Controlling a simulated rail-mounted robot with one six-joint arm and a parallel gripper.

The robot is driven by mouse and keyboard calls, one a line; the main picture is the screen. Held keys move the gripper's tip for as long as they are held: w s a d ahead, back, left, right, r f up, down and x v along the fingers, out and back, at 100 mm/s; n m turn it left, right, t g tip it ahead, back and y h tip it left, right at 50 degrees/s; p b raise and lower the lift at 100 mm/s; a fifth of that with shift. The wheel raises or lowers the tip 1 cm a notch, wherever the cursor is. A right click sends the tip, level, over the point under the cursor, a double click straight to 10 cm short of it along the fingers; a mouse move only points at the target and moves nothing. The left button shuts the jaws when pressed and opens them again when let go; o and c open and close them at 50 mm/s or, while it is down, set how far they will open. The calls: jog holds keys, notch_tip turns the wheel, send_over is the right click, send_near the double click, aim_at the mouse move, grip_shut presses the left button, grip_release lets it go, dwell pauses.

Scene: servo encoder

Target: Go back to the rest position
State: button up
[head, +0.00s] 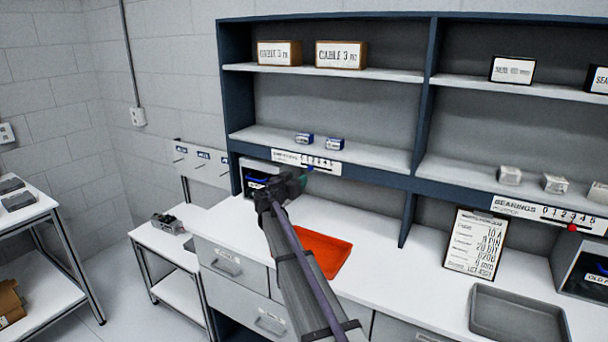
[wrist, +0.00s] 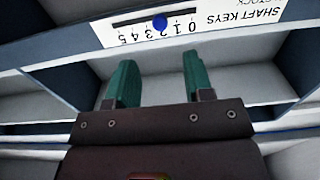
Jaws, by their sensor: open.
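My gripper (wrist: 155,82) shows in the wrist view with its two green fingers apart and nothing between them. The shelf unit's edge with a scale label (wrist: 190,25) marked "SHAFT KEYS" lies beyond the fingertips, with a blue marker (wrist: 159,22) on it. In the head view my arm reaches up over the workbench, and my gripper (head: 290,182) is in front of a dark box below the lower shelf. The fingers are mostly hidden there by my wrist.
An orange tray (head: 322,262) lies on the bench beside my arm. A grey tray (head: 518,338) and a printed sheet (head: 473,243) are to the right. The shelf edge (head: 375,179) is close to my gripper. A small side table (head: 150,238) stands at the left.

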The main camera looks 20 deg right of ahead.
jog(key=shift+s+a, duration=0.2)
jog(key=shift+a, duration=0.05)
jog(key=s+a+f+n+g+y, duration=0.1)
jog(key=s+f+n+g+y, duration=0.15)
jog(key=s+f, duration=0.4)
jog(key=s+f+n+g+y, duration=0.1)
jog(key=s+f+n+g, duration=0.2)
jog(key=s, duration=0.7)
jog(key=s+a+f+n+g+y, duration=0.1)
jog(key=s+a+f+y, duration=0.1)
jog(key=s+a, duration=0.3)
jog(key=s+a+f+n+g+y, duration=0.2)
jog(key=s+a+y, duration=0.3)
jog(key=s, duration=0.8)
jog(key=s+a+f+n+g+y, duration=0.2)
jog(key=s+a, duration=0.4)
jog(key=s, duration=0.3)
jog(key=shift+s+a+f+y, duration=0.25)
jog(key=shift+a+f+y, duration=0.1)
jog(key=shift+f+y, duration=0.55)
